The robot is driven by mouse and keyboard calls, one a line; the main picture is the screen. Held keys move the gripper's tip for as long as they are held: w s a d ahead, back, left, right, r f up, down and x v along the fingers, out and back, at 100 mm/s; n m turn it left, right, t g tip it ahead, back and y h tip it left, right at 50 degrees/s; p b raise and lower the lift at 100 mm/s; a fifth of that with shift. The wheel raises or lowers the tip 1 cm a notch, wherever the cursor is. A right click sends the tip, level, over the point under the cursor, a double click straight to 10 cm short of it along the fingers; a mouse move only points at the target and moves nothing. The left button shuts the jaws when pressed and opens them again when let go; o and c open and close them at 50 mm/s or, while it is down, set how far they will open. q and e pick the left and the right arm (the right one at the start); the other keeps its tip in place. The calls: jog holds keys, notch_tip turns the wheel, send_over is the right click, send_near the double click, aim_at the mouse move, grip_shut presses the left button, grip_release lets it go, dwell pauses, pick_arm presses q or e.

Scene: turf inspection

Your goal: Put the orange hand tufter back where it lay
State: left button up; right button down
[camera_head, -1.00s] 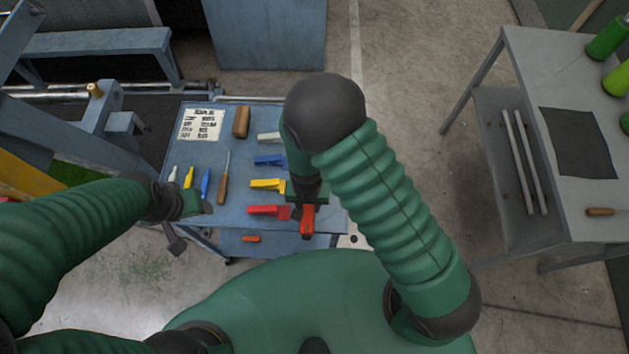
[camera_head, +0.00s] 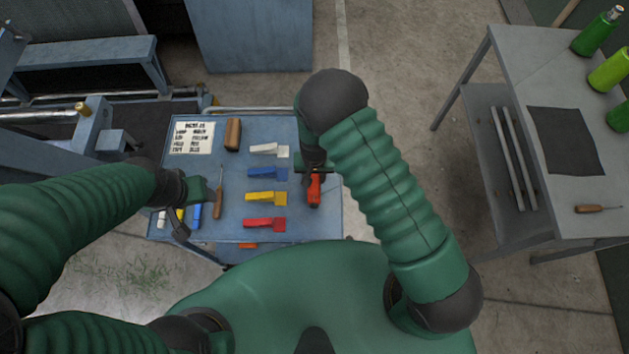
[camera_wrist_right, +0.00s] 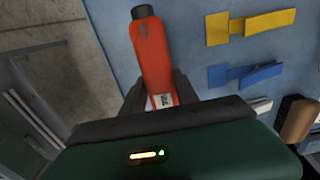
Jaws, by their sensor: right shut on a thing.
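The orange hand tufter (camera_head: 314,190) is at the right side of the blue cart top (camera_head: 229,226). My right gripper (camera_head: 314,174) is shut on it. In the right wrist view the tufter (camera_wrist_right: 155,55) sticks out between the dark fingers (camera_wrist_right: 160,92), its black end away from the palm. I cannot tell whether it touches the cart. My left gripper (camera_head: 195,208) hangs over the cart's left edge, in front of several small coloured tools; its jaws are too small to judge.
White, blue, yellow and red clips (camera_head: 265,198) lie in a column left of the tufter. A brown-handled tool (camera_head: 217,203), a brown block (camera_head: 233,134) and a printed card (camera_head: 192,138) are further left. A grey table (camera_head: 510,60) stands at the right.

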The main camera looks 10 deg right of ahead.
aim_at(315, 178)
jog(key=f+b, duration=0.1)
jog(key=w+f+b, duration=0.1)
jog(key=f, duration=0.1)
jog(key=f+b, duration=0.1)
jog(key=shift+w+d+f, duration=0.15)
jog(key=shift+d+f, duration=0.05)
jog(key=shift+d, duration=0.15)
jog(key=shift+s+d+r, duration=0.3)
jog(key=shift+d+r, duration=0.05)
jog(key=shift+s, duration=0.1)
jog(key=shift+f, duration=0.2)
jog(key=c, duration=1.2)
grip_release()
jog(key=shift+a, duration=0.15)
jog(key=shift+o, duration=1.3)
jog(key=shift+a, duration=0.1)
pick_arm(q)
jog(key=x, duration=0.3)
jog(key=shift+w+d+f, duration=0.1)
jog(key=shift+w+d, duration=0.05)
jog(key=shift+d, duration=0.05)
pick_arm(e)
jog(key=shift+w+a, duration=0.2)
